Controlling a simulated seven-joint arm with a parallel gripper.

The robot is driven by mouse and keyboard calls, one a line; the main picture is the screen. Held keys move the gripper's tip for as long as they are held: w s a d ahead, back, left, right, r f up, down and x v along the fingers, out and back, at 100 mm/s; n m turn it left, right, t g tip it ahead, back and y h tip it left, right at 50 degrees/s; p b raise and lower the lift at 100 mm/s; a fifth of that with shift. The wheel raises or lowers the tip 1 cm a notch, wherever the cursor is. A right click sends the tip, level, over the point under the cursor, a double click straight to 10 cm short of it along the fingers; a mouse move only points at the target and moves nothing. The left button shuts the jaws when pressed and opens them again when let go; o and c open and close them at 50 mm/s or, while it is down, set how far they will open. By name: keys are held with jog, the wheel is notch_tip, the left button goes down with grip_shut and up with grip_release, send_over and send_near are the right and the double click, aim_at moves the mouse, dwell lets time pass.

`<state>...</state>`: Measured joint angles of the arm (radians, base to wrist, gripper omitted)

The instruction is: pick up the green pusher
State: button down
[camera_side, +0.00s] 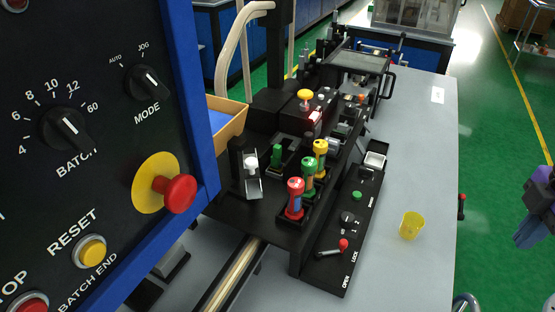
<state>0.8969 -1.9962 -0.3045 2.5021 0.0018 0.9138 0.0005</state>
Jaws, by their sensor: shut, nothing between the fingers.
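A green-topped pusher (308,173) stands upright in a row on the black fixture, between a red-topped pusher (295,195) in front and a yellow-topped one (320,150) behind. The red one partly covers its lower part. A separate small green peg (277,155) stands in a black holder to the left of the row. My gripper (528,238), dark with blue fingers, shows at the right picture edge, partly cut off. It is shut and empty, well to the right of the pushers and touching none of them.
A yellow cup (411,226) stands on the grey table (425,130), between my gripper and the fixture. A black panel (330,262) with a red-knobbed lever lies in front of the pushers. A large control panel (90,130) fills the left. The table's right part is mostly clear.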

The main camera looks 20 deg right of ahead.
jog(key=c, duration=1)
grip_release()
jog(key=m+t+y, duration=0.4)
jog(key=t+y, duration=0.2)
send_near(278, 146)
jog(key=shift+x, duration=3.95)
